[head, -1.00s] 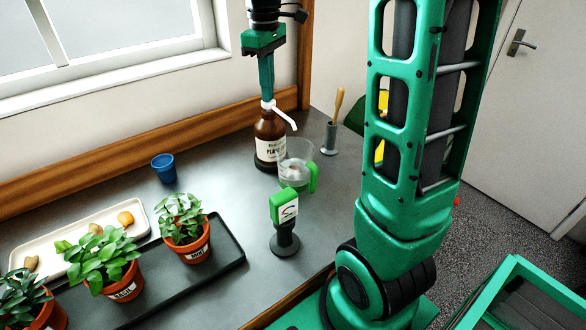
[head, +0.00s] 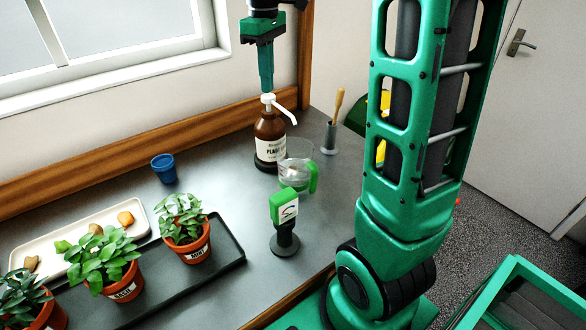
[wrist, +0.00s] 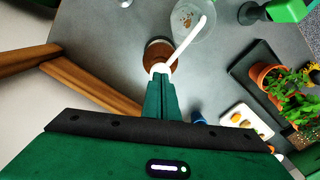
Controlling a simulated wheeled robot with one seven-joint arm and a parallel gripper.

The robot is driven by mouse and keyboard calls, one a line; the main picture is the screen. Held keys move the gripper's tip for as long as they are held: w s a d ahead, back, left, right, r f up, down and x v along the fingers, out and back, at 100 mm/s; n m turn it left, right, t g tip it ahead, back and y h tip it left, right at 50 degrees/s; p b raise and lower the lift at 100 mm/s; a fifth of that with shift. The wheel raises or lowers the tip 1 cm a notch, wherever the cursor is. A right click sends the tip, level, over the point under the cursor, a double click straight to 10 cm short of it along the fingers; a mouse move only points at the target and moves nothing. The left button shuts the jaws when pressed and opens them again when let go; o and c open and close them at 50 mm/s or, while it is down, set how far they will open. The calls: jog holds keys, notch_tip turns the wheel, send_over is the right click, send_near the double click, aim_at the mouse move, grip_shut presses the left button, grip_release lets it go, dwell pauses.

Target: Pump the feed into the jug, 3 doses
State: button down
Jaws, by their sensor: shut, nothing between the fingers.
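The brown pump bottle (head: 269,150) with a white "PLANT…" label stands upright on the grey counter. Its white pump head (head: 268,99) has a spout pointing right and down over the clear jug (head: 297,152). The jug has a green handle on its right and seems to hold a little pale liquid; the level is hard to read. My gripper (head: 266,90) points down, shut and empty, its tips right at the top of the pump head; I cannot tell whether they touch. In the wrist view, the spout (wrist: 190,42) reaches over the jug (wrist: 192,20).
A green-headed stand (head: 284,207) is in front of the jug. A grey pot with a wooden-handled tool (head: 330,138) is behind right. A blue cup (head: 163,168), potted plants on a dark tray (head: 228,262) and a cream tray (head: 135,208) are left. Bare counter lies between.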

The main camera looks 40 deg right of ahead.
jog(key=shift+r, duration=3)
jog(key=s+d+f+m, duration=0.1)
jog(key=s+f+m, duration=0.3)
jog(key=s, duration=0.6)
jog(key=s+d+f+m, duration=0.1)
jog(key=s+f+m, duration=0.3)
jog(key=s+f, duration=0.4)
jog(key=s+d+f+m, duration=0.1)
jog(key=s+f+m, duration=0.3)
jog(key=s, duration=0.8)
notch_tip(320, 180, down, 3)
jog(key=shift+r, duration=0.1)
jog(key=shift+w+f, duration=0.2)
jog(key=shift+w, duration=0.45)
